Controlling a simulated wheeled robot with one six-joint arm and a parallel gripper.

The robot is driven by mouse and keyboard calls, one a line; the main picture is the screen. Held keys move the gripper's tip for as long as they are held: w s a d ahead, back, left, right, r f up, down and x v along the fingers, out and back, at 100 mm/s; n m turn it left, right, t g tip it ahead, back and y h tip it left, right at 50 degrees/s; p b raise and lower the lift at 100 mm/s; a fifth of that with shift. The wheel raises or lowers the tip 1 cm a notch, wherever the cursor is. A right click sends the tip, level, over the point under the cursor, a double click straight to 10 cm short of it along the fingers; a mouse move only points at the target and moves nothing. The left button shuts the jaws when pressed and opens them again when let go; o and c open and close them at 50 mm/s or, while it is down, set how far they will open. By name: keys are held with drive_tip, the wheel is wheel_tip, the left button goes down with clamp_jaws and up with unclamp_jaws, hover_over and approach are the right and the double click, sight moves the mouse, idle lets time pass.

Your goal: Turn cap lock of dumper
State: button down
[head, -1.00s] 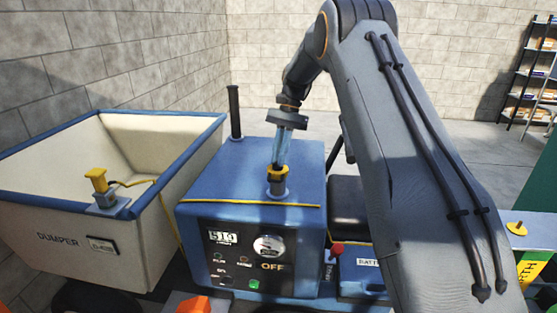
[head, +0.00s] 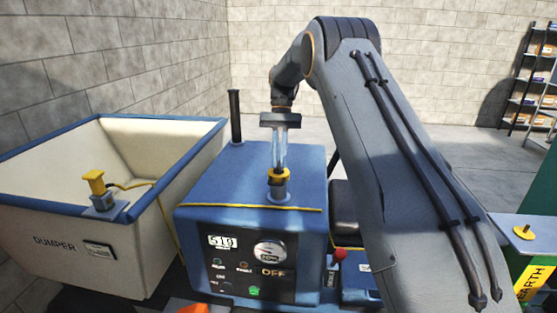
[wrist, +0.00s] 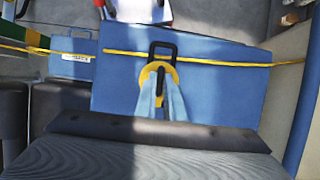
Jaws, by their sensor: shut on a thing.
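The dumper has a cream skip (head: 40,212) with a blue rim and a blue engine housing (head: 215,190). A yellow cap (head: 285,173) sits on a grey neck on top of the housing, near its front edge. My gripper (head: 279,168) points down from above and is shut on this cap. In the wrist view, the gripper's pale blue fingers (wrist: 160,103) reach the yellow ring of the cap (wrist: 146,75). A black loop (wrist: 163,47) shows just beyond the ring. The fingers partly hide the cap, so I cannot tell how far the lock is turned.
A second yellow-topped fitting (head: 96,183) with a yellow cord stands on the skip's rim. The front panel (head: 240,265) reads 519 and OFF. A green unit marked EARTH (head: 531,283) stands at right.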

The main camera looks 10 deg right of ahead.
drive_tip(key=shift+w+r, duration=0.1)
drive_tip(key=c, duration=1.8)
unclamp_jaws()
drive_tip(key=shift+c, duration=0.2)
drive_tip(key=b+v, duration=0.2)
drive_tip(key=v, duration=0.5)
drive_tip(key=shift+w+r, duration=0.15)
drive_tip(key=shift+r, duration=0.15)
